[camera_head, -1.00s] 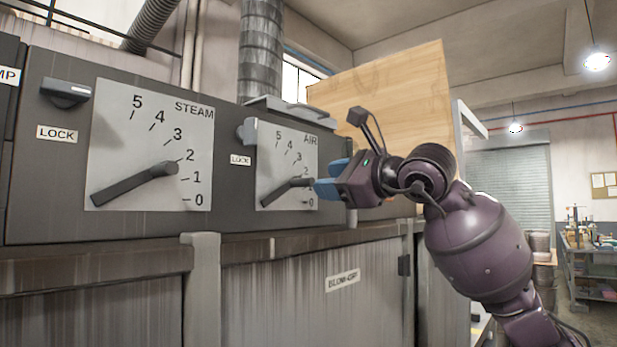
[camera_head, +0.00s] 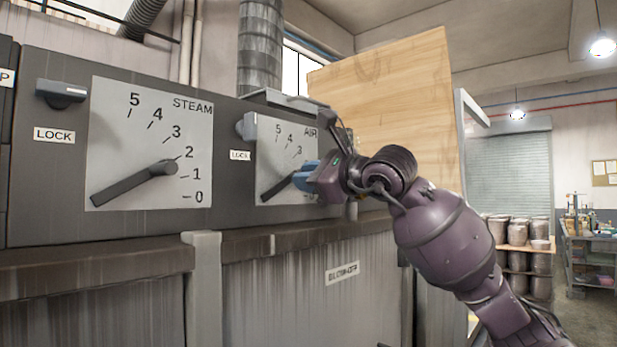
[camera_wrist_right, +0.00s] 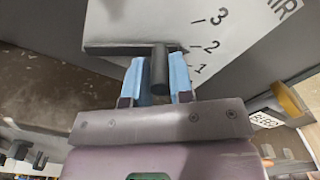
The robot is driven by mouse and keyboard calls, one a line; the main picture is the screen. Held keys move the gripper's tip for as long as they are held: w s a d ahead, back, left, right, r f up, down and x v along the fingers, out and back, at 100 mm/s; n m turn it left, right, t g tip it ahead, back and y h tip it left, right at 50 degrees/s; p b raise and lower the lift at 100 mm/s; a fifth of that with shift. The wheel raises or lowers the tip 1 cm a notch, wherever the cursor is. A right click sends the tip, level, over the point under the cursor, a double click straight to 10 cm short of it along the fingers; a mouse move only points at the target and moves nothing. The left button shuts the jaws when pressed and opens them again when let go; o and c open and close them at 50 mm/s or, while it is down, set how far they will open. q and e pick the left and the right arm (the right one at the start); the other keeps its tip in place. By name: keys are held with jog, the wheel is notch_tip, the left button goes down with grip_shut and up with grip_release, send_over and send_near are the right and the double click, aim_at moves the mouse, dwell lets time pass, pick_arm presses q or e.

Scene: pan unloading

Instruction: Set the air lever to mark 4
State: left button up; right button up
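The air dial (camera_head: 267,150) is a pale plate with marks from 5 at the top down to 0 at the right. Its dark air lever (camera_head: 278,189) slants up to the right from the lower left; the tip is hidden by my right gripper (camera_head: 303,177) in the head view. In the right wrist view, the lever bar (camera_wrist_right: 112,49) points close to mark 2. Its round dark knob (camera_wrist_right: 160,70) sticks out between the two blue fingers of the right gripper (camera_wrist_right: 160,78). The fingers are apart, with a small gap at the knob's left. The left gripper is not in view.
The steam dial (camera_head: 118,120) is at the left, its lever (camera_head: 130,187) near 2. Grey lock handles (camera_head: 62,93) (camera_head: 249,126) sit at each dial's upper left. A wooden board (camera_head: 395,95) stands behind my right arm. A ledge (camera_head: 290,238) runs below the dials.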

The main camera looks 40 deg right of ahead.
grip_shut()
jog(key=shift+a+r+n+b, duration=0.35)
jog(key=shift+n+b, duration=0.1)
jog(key=shift+n, duration=0.3)
jog(key=shift+a+r+n+b, duration=0.2)
jog(key=shift+r+n+b, duration=0.2)
jog(key=shift+n, duration=0.35)
jog(key=shift+s+a+r+n+b, duration=0.1)
jog(key=shift+a+r+n+b, duration=0.2)
jog(key=shift+n, duration=0.45)
jog(key=shift+a+r+n+b, duration=0.1)
jog(key=shift+a+r+n, duration=0.15)
jog(key=shift+a+n, duration=0.35)
jog(key=shift+d, duration=0.15)
jog(key=shift+o, duration=2.4)
grip_release()
